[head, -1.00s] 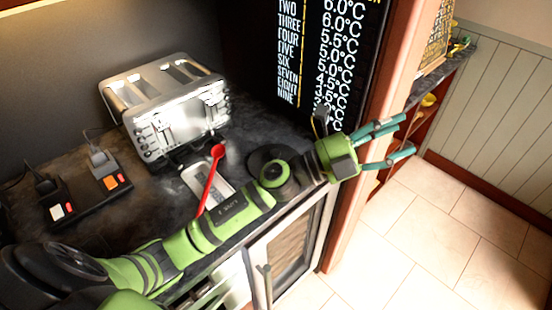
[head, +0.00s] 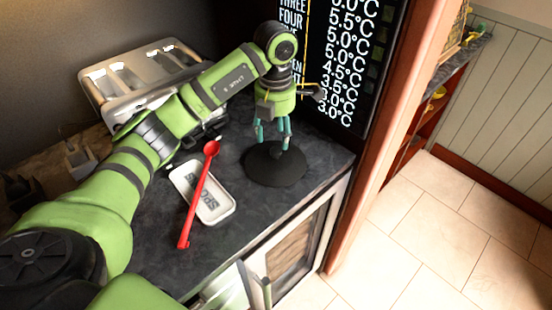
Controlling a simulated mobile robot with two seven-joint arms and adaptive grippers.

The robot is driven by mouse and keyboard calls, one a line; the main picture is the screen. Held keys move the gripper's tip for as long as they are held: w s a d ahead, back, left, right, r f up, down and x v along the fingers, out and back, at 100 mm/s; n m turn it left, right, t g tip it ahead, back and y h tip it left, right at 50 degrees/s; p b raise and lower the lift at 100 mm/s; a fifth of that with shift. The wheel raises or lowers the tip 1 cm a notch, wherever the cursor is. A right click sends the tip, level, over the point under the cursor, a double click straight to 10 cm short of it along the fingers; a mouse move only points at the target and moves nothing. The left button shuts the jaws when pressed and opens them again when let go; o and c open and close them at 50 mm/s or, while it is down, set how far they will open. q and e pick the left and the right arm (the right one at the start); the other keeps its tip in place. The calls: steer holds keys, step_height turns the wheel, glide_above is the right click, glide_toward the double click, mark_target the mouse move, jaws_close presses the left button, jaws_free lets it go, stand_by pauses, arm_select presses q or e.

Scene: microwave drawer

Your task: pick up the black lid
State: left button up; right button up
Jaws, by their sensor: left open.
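The black lid (head: 275,170) is a flat dark disc lying on the dark countertop (head: 258,215), near its right part. My left gripper (head: 272,141) points down above the lid, with its teal fingers apart. The fingertips are over the far half of the lid, and I cannot tell whether they touch it. Any knob on the lid is hard to make out behind the fingers. My right gripper is not in the head view.
A white spoon rest (head: 217,204) with a red spoon (head: 188,222) across it lies left of the lid. A silver toaster (head: 120,85) stands behind my left arm. A black panel with temperatures (head: 345,60) rises behind the lid. A cabinet door (head: 290,255) is below the counter edge.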

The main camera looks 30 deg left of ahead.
mark_target(276, 150)
arm_select(q)
steer(key=shift+s+d+f, duration=0.1)
steer(key=shift+f, duration=0.3)
steer(key=f, duration=0.1)
steer(key=f+p, duration=0.2)
steer(key=shift+s+d+f, duration=0.15)
steer(key=shift+s+f, duration=0.05)
steer(key=shift+s, duration=0.1)
steer(key=shift+w+f, duration=0.1)
steer(key=shift+f, duration=0.45)
jaws_close()
